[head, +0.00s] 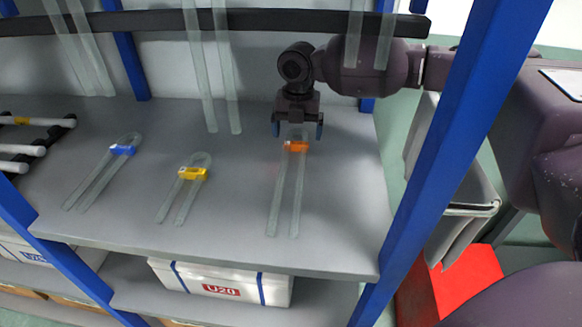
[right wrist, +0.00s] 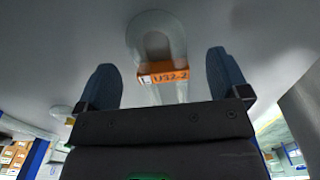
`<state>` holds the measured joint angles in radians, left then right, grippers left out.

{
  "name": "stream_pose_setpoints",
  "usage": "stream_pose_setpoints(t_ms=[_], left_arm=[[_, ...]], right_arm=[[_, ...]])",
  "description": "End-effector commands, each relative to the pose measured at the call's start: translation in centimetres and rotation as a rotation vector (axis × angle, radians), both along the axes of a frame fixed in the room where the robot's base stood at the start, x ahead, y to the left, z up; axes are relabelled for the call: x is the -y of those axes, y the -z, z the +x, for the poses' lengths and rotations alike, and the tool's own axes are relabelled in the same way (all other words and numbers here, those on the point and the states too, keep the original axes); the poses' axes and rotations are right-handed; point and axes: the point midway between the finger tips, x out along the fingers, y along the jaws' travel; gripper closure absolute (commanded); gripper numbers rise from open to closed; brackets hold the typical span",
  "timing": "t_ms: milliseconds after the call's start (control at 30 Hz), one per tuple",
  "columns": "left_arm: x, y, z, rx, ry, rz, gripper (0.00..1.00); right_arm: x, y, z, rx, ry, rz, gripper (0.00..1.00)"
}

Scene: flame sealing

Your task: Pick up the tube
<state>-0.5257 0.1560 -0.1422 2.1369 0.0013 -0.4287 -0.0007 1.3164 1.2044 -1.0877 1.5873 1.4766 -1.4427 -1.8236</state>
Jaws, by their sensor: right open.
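A clear U-shaped tube with an orange label (head: 283,200) lies on the grey shelf (head: 240,245), its two legs toward the front edge. In the right wrist view the same tube (right wrist: 156,38) shows its rounded bend and an orange tag reading U32-2. My right gripper (head: 297,130) is open above the bend end of this tube, pointing down. In the right wrist view its two blue fingertips (right wrist: 165,75) stand on either side of the tube, apart from it. Two similar tubes lie to the left, one with a yellow label (head: 184,188) and one with a blue label (head: 103,172). My left gripper is not in view.
A black rail (head: 270,22) runs across the back with clear tubes hanging from it. Blue posts (head: 445,150) frame the shelf. White rods on a black rack (head: 30,150) lie at far left. A white U20 box (head: 180,277) sits below.

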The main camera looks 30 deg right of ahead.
Motion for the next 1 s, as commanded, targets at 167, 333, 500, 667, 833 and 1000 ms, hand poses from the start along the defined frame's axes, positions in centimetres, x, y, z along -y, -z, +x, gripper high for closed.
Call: stream_pose_setpoints(t_ms=[167,333,500,667,833,1000], left_arm=[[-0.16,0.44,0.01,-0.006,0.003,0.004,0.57],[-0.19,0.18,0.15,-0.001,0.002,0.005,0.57],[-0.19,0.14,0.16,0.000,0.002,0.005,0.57],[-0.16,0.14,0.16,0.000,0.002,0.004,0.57],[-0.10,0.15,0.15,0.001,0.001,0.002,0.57],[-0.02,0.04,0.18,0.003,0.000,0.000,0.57]], right_arm=[[-0.02,1.94,-0.02,-0.003,0.001,0.001,0.06],[-0.02,1.77,-0.01,0.001,0.001,0.001,0.06],[-0.01,1.78,-0.02,0.001,0.001,0.001,0.28],[-0.01,1.80,-0.02,0.000,0.001,0.001,0.52],[-0.01,1.80,-0.02,0.000,0.001,0.001,0.62],[-0.01,1.47,0.00,0.001,0.001,0.001,0.62]])
